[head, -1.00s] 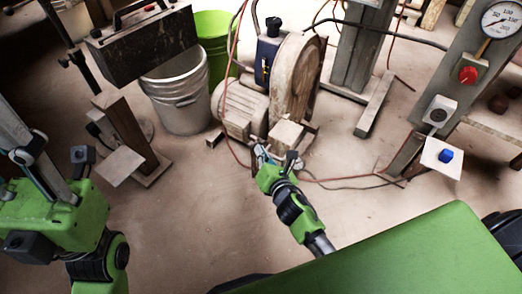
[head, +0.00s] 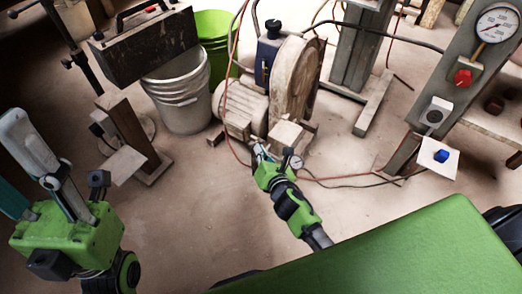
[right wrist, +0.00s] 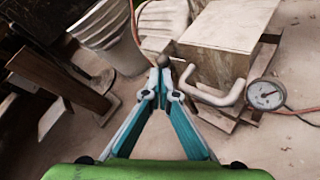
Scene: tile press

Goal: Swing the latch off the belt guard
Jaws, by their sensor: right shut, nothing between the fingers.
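My right gripper (head: 259,150) is low in front of the machine, beside a beige block (head: 286,134). In the right wrist view its fingers (right wrist: 161,64) meet at the tips with nothing between them. A pale bent handle (right wrist: 222,99) is right of the tips; I cannot tell which part is the latch. My left gripper (head: 38,165) is at the left edge, far from the guard.
A small gauge (right wrist: 265,94) stands close to the right of my right gripper. A white bucket (head: 181,101), a green bucket (head: 213,38) and a wooden post (head: 126,130) are to the left. A panel with a red knob (head: 463,77) is at right. Floor in front is open.

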